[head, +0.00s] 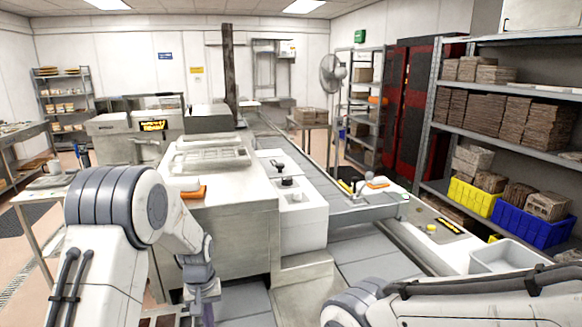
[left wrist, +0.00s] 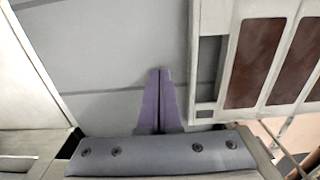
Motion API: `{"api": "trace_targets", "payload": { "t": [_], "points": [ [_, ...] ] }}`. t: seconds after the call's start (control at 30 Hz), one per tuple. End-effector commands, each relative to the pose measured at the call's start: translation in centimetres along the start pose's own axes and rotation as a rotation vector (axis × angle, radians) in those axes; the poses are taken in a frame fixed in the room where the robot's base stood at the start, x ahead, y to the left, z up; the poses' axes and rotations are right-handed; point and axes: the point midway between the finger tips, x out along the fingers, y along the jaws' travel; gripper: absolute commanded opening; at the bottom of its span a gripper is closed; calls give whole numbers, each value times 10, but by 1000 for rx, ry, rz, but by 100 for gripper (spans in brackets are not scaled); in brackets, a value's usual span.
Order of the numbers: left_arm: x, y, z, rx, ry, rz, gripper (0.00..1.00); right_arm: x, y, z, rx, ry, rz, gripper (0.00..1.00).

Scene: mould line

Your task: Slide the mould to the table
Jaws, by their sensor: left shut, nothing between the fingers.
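In the left wrist view a pale frame with dark brown rectangular panels (left wrist: 232,88) lies at the right; it looks like the mould, but I cannot be sure. It runs out of the picture on the right. My left gripper (left wrist: 160,72) has its purple fingers shut together, empty, to the left of this frame with a gap between. In the head view the left gripper (head: 208,314) hangs low at the bottom, beside the big pale machine (head: 230,225). A light table (head: 28,196) stands at the left. My right arm enters bottom right; its gripper is out of view.
A long conveyor (head: 320,180) runs back from the machine. A shelf rack (head: 497,138) with stacked brown blocks, a yellow crate (head: 474,198) and a blue crate (head: 530,228) stands right. A pale tray (head: 505,257) sits front right. Grey floor (left wrist: 100,55) lies below the left fingers.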

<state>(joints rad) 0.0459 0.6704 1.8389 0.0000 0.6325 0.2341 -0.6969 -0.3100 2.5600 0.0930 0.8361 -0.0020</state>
Motion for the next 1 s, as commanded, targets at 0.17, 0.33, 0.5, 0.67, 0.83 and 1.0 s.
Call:
{"api": "trace_targets", "payload": {
  "t": [0.17, 0.33, 0.5, 0.67, 0.83, 1.0],
  "points": [
    [-1, 0, 0, 0, 0, 0, 0, -1, 0, 0, 0, 0, 0, 0],
    [-1, -1, 0, 0, 0, 0, 0, -1, 0, 0, 0, 0, 0, 0],
    [-1, -8, 0, -1, 0, 0, 0, -1, 0, 0, 0, 0, 0, 0],
    [-1, -16, 0, -2, 0, 0, 0, -1, 0, 0, 0, 0, 0, 0],
    [-1, -25, 0, -1, 0, 0, 0, -1, 0, 0, 0, 0, 0, 0],
    [-1, -33, 0, -1, 0, 0, 0, -2, 0, 0, 0, 0, 0, 0]
  ]
}}
